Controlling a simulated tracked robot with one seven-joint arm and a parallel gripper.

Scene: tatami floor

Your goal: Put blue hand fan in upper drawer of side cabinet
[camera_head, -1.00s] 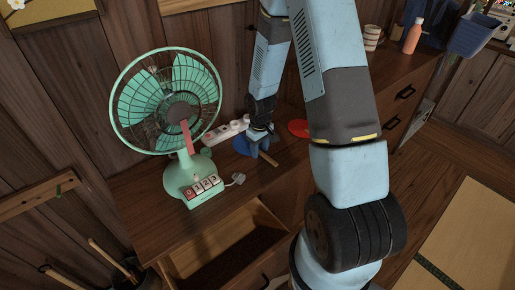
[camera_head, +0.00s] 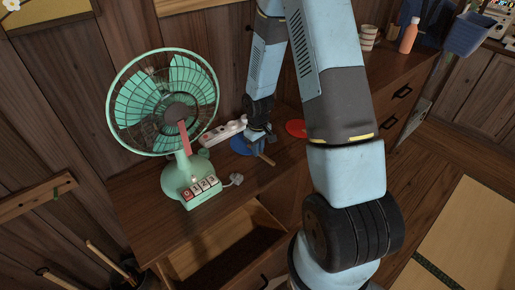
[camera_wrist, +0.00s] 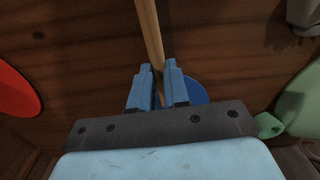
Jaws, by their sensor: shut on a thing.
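The blue hand fan (camera_head: 240,146) lies at the cabinet top, its round blue part and wooden handle (camera_head: 267,160) showing on either side of my gripper (camera_head: 257,140). In the wrist view my gripper (camera_wrist: 158,72) is shut on the wooden handle (camera_wrist: 150,30); the blue part (camera_wrist: 197,92) is mostly hidden behind the right finger. I cannot tell whether the fan is clear of the surface. The side cabinet (camera_head: 145,212) has its upper drawer (camera_head: 264,216) pulled open, below and left of my gripper. Its visible inside looks empty.
A green electric fan (camera_head: 185,160) stands on the cabinet left of my gripper, its plug (camera_head: 237,179) nearby. A white power strip (camera_head: 222,132) lies behind. A red round hand fan (camera_head: 296,128) lies to the right. A mug (camera_head: 368,38) and orange bottle (camera_head: 409,36) stand farther right.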

